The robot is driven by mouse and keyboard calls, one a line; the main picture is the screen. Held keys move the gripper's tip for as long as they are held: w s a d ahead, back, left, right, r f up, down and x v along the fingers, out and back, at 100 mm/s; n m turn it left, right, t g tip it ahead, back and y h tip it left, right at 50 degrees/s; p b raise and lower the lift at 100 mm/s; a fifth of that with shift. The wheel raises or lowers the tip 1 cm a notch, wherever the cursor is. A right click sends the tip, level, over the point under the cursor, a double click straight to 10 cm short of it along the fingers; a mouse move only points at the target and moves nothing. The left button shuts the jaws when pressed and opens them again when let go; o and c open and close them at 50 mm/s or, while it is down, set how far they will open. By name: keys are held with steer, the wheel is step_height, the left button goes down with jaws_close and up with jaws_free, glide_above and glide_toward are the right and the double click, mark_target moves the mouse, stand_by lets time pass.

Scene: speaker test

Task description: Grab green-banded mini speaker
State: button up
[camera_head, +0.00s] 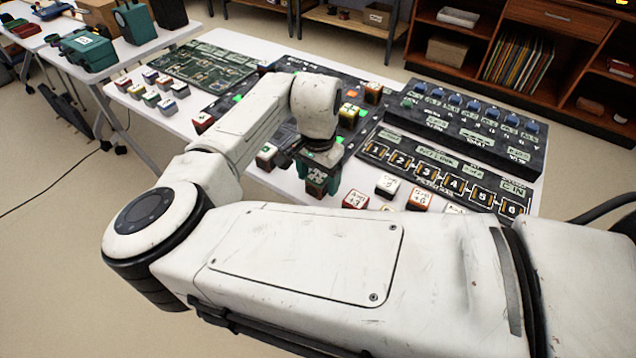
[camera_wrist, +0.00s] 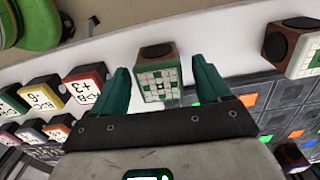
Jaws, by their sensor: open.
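A small brown cube speaker (camera_wrist: 158,76) with a dark round cone on one side and a green-and-white patterned face sits between the fingers of my gripper (camera_wrist: 160,66) in the wrist view. My teal fingers are open, with gaps on both sides of it. In the head view my gripper (camera_head: 317,172) points down over the white table's near edge, with the speaker (camera_head: 316,189) partly hidden beneath it. Another brown speaker (camera_wrist: 290,46) with a white-and-green face stands to the right in the wrist view.
Small labelled blocks (camera_wrist: 84,85) stand left of the gripper in the wrist view. In the head view, a dark panel with blue knobs (camera_head: 471,104) and a numbered slot board (camera_head: 445,180) lie to the right. A green circuit board (camera_head: 205,68) lies at the back left.

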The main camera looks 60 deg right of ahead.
steer(key=c, duration=1.1)
steer(key=shift+r, duration=0.15)
